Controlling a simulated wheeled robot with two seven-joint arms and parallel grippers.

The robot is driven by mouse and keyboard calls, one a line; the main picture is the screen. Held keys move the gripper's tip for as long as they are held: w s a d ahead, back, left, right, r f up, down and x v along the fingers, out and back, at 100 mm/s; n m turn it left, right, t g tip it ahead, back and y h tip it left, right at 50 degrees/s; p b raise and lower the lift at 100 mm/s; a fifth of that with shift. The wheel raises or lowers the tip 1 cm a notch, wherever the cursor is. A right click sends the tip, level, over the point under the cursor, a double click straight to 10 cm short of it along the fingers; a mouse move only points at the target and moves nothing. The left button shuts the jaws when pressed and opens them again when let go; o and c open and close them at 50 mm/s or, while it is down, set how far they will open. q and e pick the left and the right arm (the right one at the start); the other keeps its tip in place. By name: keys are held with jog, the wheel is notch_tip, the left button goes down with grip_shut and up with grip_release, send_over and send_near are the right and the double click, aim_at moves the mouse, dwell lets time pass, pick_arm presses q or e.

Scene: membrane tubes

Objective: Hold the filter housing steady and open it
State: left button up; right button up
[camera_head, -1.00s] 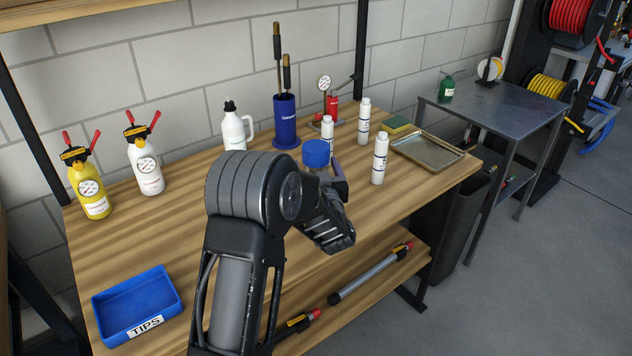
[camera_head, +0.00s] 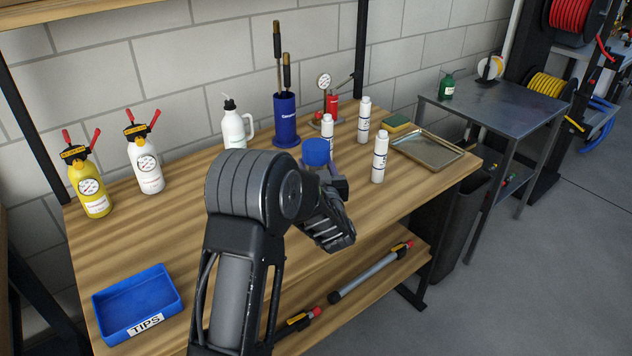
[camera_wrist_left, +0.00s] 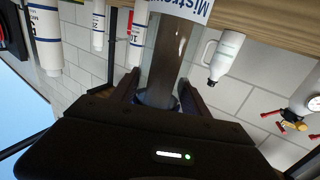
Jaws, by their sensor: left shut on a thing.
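The filter housing stands on the wooden bench in the head view, and its blue cap (camera_head: 316,151) is on top. In the left wrist view its clear body (camera_wrist_left: 168,60) shows a dark core and a white label. My left gripper (camera_head: 322,180) is shut on the housing, with one finger on each side of the clear body in the left wrist view (camera_wrist_left: 158,92). My wrist hides much of the housing's lower part in the head view. My right gripper is in neither view.
Several white bottles (camera_head: 380,160) stand close to the right of and behind the housing. A metal tray (camera_head: 428,166) lies at the bench's right end. A blue TIPS bin (camera_head: 112,328) sits front left. Yellow (camera_head: 91,190) and white (camera_head: 148,172) spray bottles stand back left.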

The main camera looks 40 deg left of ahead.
aim_at(316, 144)
pick_arm(q)
grip_shut()
jog(key=shift+r, duration=0.2)
dwell(0.4)
notch_tip(316, 144, up, 10)
jog(key=shift+f, duration=0.1)
dwell(0.4)
dwell(0.7)
